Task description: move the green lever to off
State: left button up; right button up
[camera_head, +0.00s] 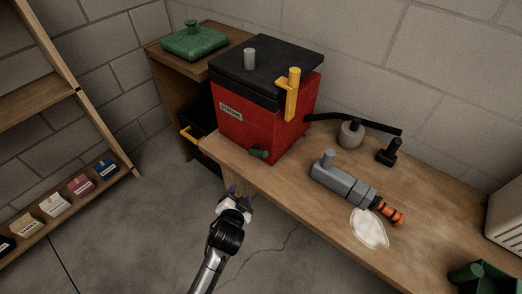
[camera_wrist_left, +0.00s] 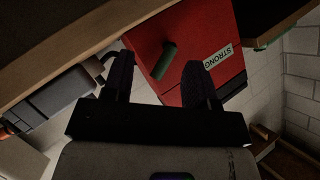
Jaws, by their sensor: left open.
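A red heater box (camera_head: 240,122) with a black lid stands on the wooden bench. A small dark green lever (camera_head: 259,153) sits low on its front face. In the left wrist view, the green lever (camera_wrist_left: 165,62) sticks out from the red face beside a "STRONG" label (camera_wrist_left: 222,56). My left gripper (camera_head: 236,192) is in front of the bench edge, short of the box and apart from the lever. In the left wrist view its two fingers (camera_wrist_left: 160,80) are spread, with the lever seen between them. My right gripper is not in view.
On the bench (camera_head: 299,208) lie a grey and orange tool (camera_head: 345,185) and a white patch (camera_head: 369,228). A yellow handle (camera_head: 292,93) is on the box's side. A shelf (camera_head: 45,215) stands at left. The floor around my left arm is clear.

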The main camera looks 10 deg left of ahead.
aim_at(261, 153)
pick_arm(q)
notch_tip(261, 153, up, 4)
jog(key=w+d+m+t+h, duration=0.2)
jog(key=d+m+t+h, duration=0.1)
jog(key=m+t, duration=0.15)
jog(key=shift+m, duration=0.55)
jog(key=w+b, duration=0.2)
jog(key=w, duration=0.1)
jog(key=w+b, duration=0.1)
jog(key=w, duration=0.3)
jog(key=w+d+b, duration=0.1)
jog(key=w+b, duration=0.1)
jog(key=w, duration=0.2)
jog(key=shift+w+b, duration=0.2)
jog(key=shift+b, duration=0.1)
jog(key=shift+w+d+r+b, duration=0.15)
jog(key=shift+w+b, duration=0.15)
jog(key=shift+w, duration=0.5)
jog(key=c, duration=0.3)
grip_shut()
